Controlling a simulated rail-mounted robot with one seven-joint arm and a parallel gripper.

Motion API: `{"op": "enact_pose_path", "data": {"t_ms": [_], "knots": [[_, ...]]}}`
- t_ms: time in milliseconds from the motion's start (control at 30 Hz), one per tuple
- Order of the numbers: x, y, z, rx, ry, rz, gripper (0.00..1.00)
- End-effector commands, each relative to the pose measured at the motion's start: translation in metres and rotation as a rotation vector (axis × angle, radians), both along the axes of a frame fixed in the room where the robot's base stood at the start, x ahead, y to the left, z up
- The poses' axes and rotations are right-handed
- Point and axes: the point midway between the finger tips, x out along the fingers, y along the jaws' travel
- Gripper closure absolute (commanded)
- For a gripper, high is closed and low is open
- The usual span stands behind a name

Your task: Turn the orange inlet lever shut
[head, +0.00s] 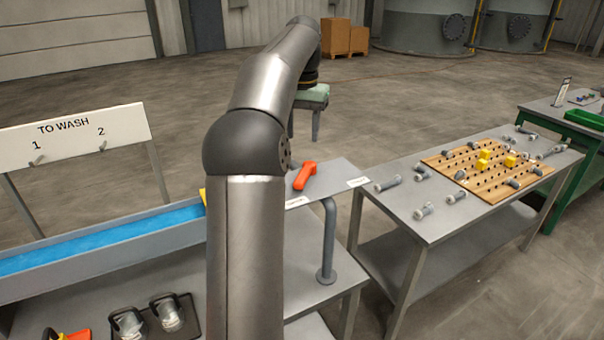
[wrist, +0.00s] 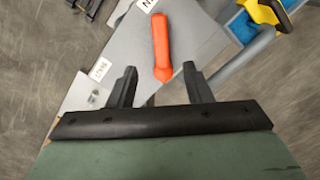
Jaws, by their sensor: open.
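The orange inlet lever (head: 304,175) sits on a grey panel (head: 336,178) behind my arm in the head view. In the wrist view the orange lever (wrist: 161,48) points down the picture toward the space between my jaws. My gripper (wrist: 160,80) is open, with one dark finger on each side of the lever's lower end. I cannot tell how far the fingers are above the lever, and nothing is held. A white label (wrist: 101,69) lies on the panel left of the lever.
A blue trough (head: 110,238) runs along the left, with a yellow-handled item (wrist: 266,12) near it in the wrist view. A bent grey pipe (head: 328,240) stands in front of the panel. A bolt table with a pegboard (head: 440,162) is at right.

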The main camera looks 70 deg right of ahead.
Motion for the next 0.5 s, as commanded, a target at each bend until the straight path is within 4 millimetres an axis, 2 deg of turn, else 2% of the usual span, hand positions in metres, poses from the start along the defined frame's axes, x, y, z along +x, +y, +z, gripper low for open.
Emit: {"op": "enact_pose_path", "data": {"t_ms": [33,200,500], "knots": [[0.0,0.001,-0.013,0.003,0.0,0.001,0.55],[0.0,0.001,-0.05,0.003,0.001,0.001,0.55],[0.0,0.001,-0.101,0.001,0.0,0.001,0.55]]}}
